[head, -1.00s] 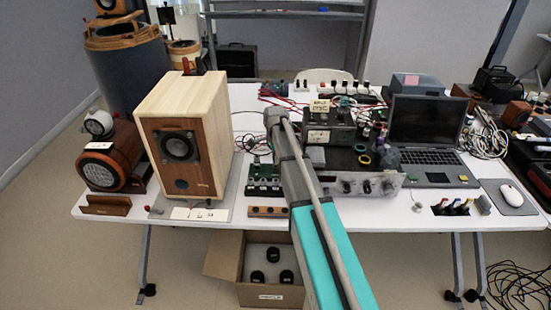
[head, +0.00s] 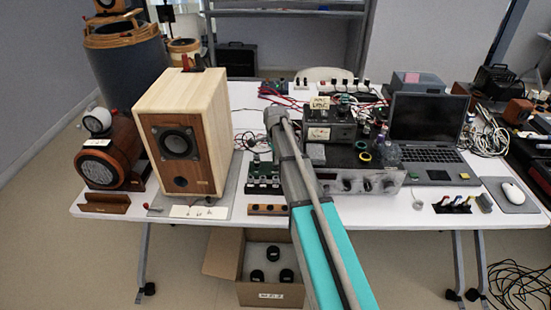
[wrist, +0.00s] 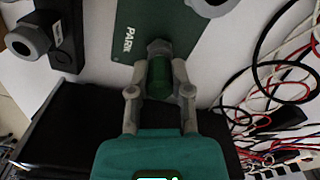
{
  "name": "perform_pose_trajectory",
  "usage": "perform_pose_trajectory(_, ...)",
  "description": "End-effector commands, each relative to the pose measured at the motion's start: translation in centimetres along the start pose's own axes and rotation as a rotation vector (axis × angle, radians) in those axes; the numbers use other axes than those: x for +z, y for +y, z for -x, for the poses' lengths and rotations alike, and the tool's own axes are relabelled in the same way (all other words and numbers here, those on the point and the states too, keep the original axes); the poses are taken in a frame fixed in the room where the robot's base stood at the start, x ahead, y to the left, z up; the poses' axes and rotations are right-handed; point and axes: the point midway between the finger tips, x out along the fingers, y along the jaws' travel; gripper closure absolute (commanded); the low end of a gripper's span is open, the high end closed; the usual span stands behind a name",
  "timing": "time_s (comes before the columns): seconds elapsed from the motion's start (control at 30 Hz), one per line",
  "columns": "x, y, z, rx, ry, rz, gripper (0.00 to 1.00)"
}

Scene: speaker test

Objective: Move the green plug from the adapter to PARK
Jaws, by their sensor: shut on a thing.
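In the wrist view my gripper (wrist: 160,78) is shut on the green plug (wrist: 160,72), with a grey finger on each side of it. The plug's far end meets or lies right over a dark round fitting (wrist: 158,47) on a green plate marked PARK (wrist: 185,30). I cannot tell whether the plug is seated in it or just above it. A black block with a white label and grey round fittings (wrist: 60,38) is at the upper left; I cannot tell whether it is the adapter. In the head view my arm hides the gripper and plug.
In the head view a wooden speaker (head: 205,130) stands left of my arm. A dark instrument (head: 330,125) and a laptop (head: 430,125) stand to the right. Red, white and black cables (wrist: 270,95) lie close on the right in the wrist view. An open cardboard box (head: 270,292) is under the table.

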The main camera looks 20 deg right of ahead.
Motion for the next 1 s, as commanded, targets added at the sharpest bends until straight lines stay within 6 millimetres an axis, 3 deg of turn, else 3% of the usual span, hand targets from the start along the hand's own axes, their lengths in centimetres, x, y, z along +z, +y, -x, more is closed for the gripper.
perform_pose_trajectory(0.13,0.0,0.0,-0.3,0.000,0.000,0.000,1.00)
perform_pose_trajectory(0.17,0.0,0.0,-0.2,0.000,0.000,0.000,0.70)
perform_pose_trajectory(0.37,0.0,0.0,-0.2,0.000,0.000,0.000,0.34)
perform_pose_trajectory(1.0,0.0,0.0,0.8,0.000,0.000,0.000,0.34)
